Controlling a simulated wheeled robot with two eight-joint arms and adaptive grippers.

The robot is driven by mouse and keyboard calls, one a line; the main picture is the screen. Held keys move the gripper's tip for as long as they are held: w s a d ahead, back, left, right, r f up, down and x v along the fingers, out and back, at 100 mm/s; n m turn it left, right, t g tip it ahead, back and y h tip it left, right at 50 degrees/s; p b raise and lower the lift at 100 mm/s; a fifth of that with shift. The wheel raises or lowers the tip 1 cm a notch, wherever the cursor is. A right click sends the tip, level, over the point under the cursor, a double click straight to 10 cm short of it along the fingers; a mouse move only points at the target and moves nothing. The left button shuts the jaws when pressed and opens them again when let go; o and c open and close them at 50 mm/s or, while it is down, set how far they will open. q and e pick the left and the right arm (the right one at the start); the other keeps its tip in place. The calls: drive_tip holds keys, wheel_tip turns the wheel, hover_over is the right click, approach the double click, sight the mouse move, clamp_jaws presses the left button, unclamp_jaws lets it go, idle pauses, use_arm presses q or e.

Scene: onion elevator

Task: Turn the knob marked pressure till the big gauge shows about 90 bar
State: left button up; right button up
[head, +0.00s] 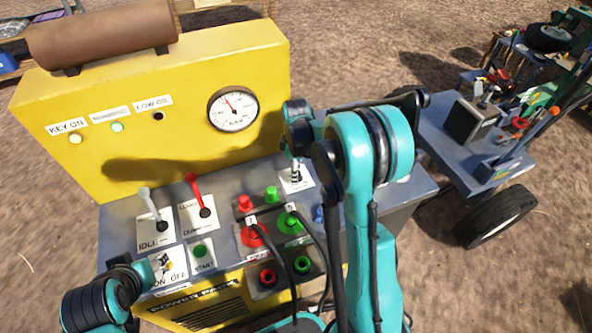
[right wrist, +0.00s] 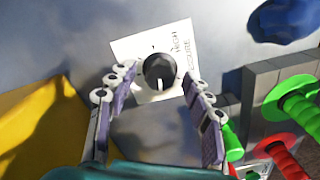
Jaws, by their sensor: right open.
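The big gauge (head: 232,110) is a white dial with a black rim on the yellow panel. Its needle points up and slightly left; the numbers are too small to read. In the right wrist view the pressure knob (right wrist: 160,71) is round and black with a white pointer line toward the picture bottom, on a white label (right wrist: 128,48). My right gripper (right wrist: 156,80) is open, its fingers on either side of the knob; contact cannot be told. My left gripper (head: 148,272) is by the ON/OFF key switch (head: 166,263), its fingers unclear.
A grey-handled lever (head: 151,209) and a red-handled lever (head: 198,195) stand on the grey console. Red and green couplings (head: 290,222) with black hoses are beside my right arm. A brown roll (head: 102,34) lies on top. A grey trailer (head: 440,115) stands at right.

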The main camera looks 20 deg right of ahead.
wheel_tip(320, 180, up, 12)
idle(0.5)
idle(0.3)
drive_tip(key=s+a+r+m+t, duration=0.2)
drive_tip(key=s+a+r+m, duration=0.1)
drive_tip(key=s, duration=0.2)
drive_tip(key=s+a+r+m+t, duration=0.1)
drive_tip(key=s+a+r+m, duration=0.15)
drive_tip(key=s, duration=0.35)
drive_tip(key=s+a+f+m+t, duration=0.1)
drive_tip(key=s+m+t, duration=0.1)
drive_tip(key=s+m, duration=0.1)
drive_tip(key=s+a+f+m+t, duration=0.1)
drive_tip(key=s+a+m+t, duration=0.1)
drive_tip(key=s, duration=0.4)
drive_tip(key=shift+s+a+f+m, duration=0.3)
drive_tip(key=shift+f+m, duration=0.1)
drive_tip(key=shift+m, duration=0.15)
idle(2.4)
